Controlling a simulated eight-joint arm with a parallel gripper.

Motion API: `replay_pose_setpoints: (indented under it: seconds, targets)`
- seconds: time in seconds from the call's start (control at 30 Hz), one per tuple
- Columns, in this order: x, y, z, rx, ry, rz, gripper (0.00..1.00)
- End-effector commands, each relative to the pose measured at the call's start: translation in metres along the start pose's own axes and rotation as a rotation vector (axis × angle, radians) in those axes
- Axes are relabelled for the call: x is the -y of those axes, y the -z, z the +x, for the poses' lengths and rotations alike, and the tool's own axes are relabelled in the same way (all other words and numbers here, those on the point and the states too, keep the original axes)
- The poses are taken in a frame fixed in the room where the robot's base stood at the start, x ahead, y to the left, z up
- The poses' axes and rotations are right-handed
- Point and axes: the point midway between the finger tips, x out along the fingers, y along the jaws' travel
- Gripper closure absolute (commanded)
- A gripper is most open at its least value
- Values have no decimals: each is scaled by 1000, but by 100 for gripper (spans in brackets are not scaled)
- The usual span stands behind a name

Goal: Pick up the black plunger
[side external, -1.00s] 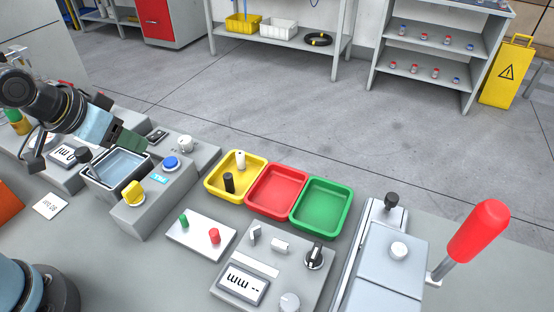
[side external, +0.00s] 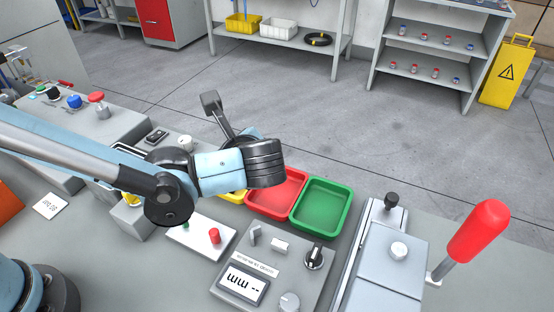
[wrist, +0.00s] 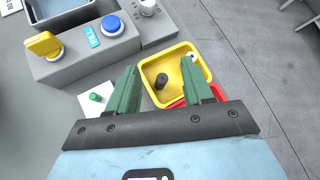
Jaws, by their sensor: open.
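The black plunger (wrist: 161,80) is a small dark cylinder in the yellow tray (wrist: 148,67), seen in the wrist view. My gripper (wrist: 162,75) is open, its two green fingers apart on either side of the plunger as seen from the wrist; the height between them cannot be told. A white plunger (wrist: 193,57) lies in the same tray near the right finger. In the side external view my arm covers both plungers and most of the yellow tray (side external: 236,195), and my fingers are hidden.
The red tray (side external: 276,192) and green tray (side external: 322,204) stand to the right of the yellow one. A white plate with a green peg and a red peg (side external: 214,236) lies in front. A grey panel with a blue button (wrist: 111,25) and a yellow switch (wrist: 43,45) is beside the tray.

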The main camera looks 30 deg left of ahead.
Motion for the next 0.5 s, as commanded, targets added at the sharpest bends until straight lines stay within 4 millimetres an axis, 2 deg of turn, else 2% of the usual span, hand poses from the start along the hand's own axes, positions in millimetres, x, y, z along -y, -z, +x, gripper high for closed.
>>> replay_pose_setpoints:
  seconds: [0.03,0.2,0.4,0.5]
  targets:
    - [1,16,-9,42,21,69,49]
    - [-6,50,-30,180,55,249,49]
    - [-15,68,-42,258,66,338,49]
    - [-16,69,-37,269,65,348,49]
